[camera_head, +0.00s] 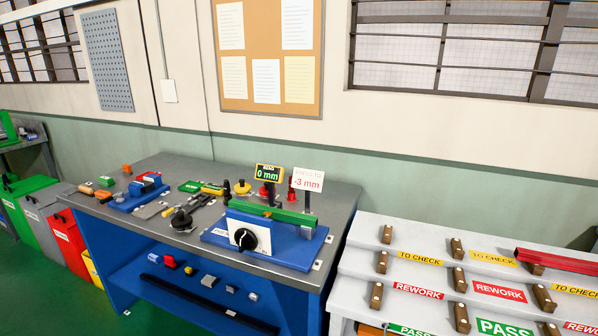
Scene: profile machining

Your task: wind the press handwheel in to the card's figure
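The press is a blue fixture (275,244) with a green bar along its top, at the right end of the workbench. Its handwheel looks to be the round black knob on a white dial (245,238) on the front face. A display (268,173) above it reads 0 mm. The white card (307,180) beside it shows -3 mm in red, under a smaller line that is hard to read. Neither of my grippers is in the view.
The grey workbench top (180,170) also holds a smaller blue fixture (138,194), a black knob (181,220) and several tools. A stepped white rack (380,235) with wooden blocks and labels stands to the right. Coloured bins (70,240) stand to the left.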

